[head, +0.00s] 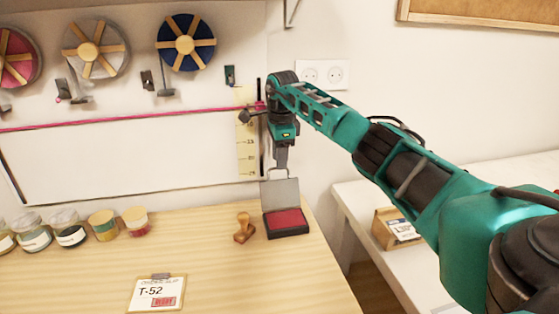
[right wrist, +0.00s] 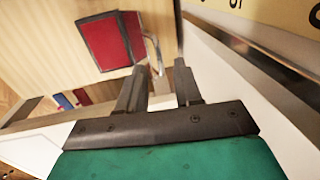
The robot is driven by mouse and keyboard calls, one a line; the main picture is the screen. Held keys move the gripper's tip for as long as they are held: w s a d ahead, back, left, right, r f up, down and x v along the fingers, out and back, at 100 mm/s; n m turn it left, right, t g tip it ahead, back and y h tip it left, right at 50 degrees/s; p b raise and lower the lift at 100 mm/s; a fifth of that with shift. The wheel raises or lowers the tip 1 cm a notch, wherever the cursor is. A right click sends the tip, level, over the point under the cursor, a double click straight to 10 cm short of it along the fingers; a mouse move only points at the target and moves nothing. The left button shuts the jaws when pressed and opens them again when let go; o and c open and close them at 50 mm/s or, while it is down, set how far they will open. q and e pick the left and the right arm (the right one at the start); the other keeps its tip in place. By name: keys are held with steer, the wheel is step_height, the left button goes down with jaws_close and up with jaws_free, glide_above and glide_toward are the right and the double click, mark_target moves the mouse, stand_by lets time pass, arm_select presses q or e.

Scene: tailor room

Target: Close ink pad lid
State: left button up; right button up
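The ink pad (head: 287,222) is a dark tray with a red pad, near the table's back right edge. Its grey lid (head: 281,193) stands open, roughly upright at the back of the tray. My right gripper (head: 281,171) points down just above the lid's top edge; contact with it is unclear. In the right wrist view the gripper's fingers (right wrist: 156,78) are apart, with a thin grey shape beyond them that I cannot identify for sure. The red pad (right wrist: 103,40) shows beyond the fingertips, up and to the left. My left gripper is not in view.
A wooden stamp (head: 244,229) stands just left of the ink pad. Several jars (head: 70,229) line the left back of the table, and a T-52 clipboard (head: 157,293) lies in front. A box (head: 396,228) sits on the white surface at right. The wall is close behind.

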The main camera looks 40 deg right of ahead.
steer(key=shift+w+f, duration=0.1)
steer(key=shift+f, duration=0.75)
steer(key=shift+c, duration=0.3)
jaws_close()
steer(key=shift+d+r, duration=0.1)
stand_by(0.4)
